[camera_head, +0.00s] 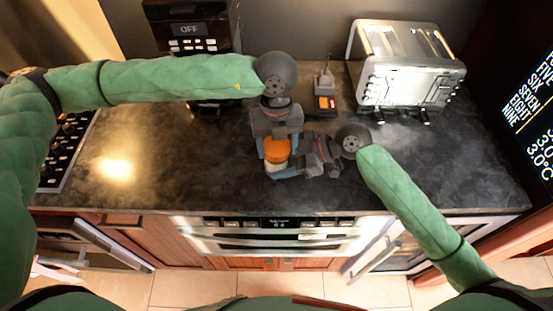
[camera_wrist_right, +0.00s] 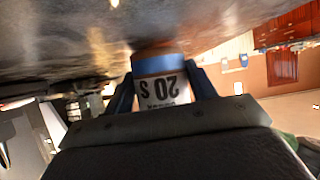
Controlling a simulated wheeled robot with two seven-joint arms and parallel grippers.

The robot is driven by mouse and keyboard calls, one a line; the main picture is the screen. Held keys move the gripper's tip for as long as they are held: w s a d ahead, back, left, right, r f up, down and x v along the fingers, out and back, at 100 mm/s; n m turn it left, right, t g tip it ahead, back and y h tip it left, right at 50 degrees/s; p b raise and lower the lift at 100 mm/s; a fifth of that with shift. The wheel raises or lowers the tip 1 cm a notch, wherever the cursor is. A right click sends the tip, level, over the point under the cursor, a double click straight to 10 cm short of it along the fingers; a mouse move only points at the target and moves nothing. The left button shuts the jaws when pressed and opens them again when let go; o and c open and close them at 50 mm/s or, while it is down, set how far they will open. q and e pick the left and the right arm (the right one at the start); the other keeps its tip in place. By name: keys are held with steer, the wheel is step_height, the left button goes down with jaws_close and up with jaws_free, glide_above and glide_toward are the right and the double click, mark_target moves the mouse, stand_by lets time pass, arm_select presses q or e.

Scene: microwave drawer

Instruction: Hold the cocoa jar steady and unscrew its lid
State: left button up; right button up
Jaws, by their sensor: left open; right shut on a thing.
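The cocoa jar (camera_head: 279,168) stands on the dark countertop near its front edge, with an orange lid (camera_head: 277,149) on top.
A silver toaster (camera_head: 408,62) stands at the back right. A small dark device with an orange part (camera_head: 324,102) sits behind the jar. A black appliance marked OFF (camera_head: 190,28) is at the back left, a cooktop (camera_head: 68,150) at far left. The countertop (camera_head: 180,165) left of the jar is clear.

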arm_select(q)
steer(key=shift+w+d+r, duration=0.15)
steer(key=shift+r, duration=0.9)
steer(key=shift+w+d+r, duration=0.1)
steer(key=shift+r, duration=0.9)
steer(key=shift+o, duration=0.8)
steer(key=shift+s+r, duration=0.15)
steer(key=shift+r, duration=0.4)
steer(key=shift+a, duration=0.1)
steer(key=shift+a+f, duration=0.1)
